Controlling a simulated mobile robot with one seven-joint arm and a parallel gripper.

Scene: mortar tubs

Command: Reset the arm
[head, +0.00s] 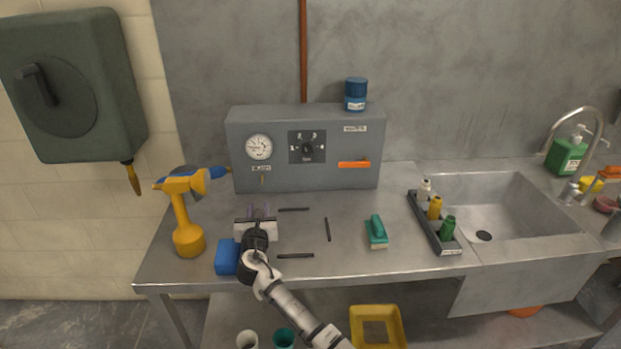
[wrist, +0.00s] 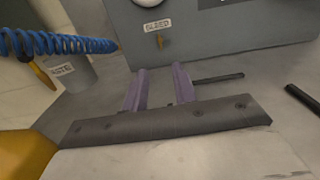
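My gripper (head: 259,211) is over the left part of the steel bench, in front of the grey control box (head: 330,180). In the wrist view its two purple fingers (wrist: 159,88) stand apart with a gap between them. I see nothing held in the gap, so the gripper is open and empty. The fingers point toward the box's lower front, below a small label and a brass-coloured bleed fitting (wrist: 160,41). I cannot tell the exact height of the fingertips above the bench.
A yellow drill-like tool (head: 182,215) with a blue coiled hose (wrist: 55,42) stands close left. A blue block (head: 227,257) lies beside my arm. Dark bars (head: 327,229), a green-handled brush (head: 376,231) and a bottle rack (head: 432,225) are right. The sink (head: 490,205) lies beyond.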

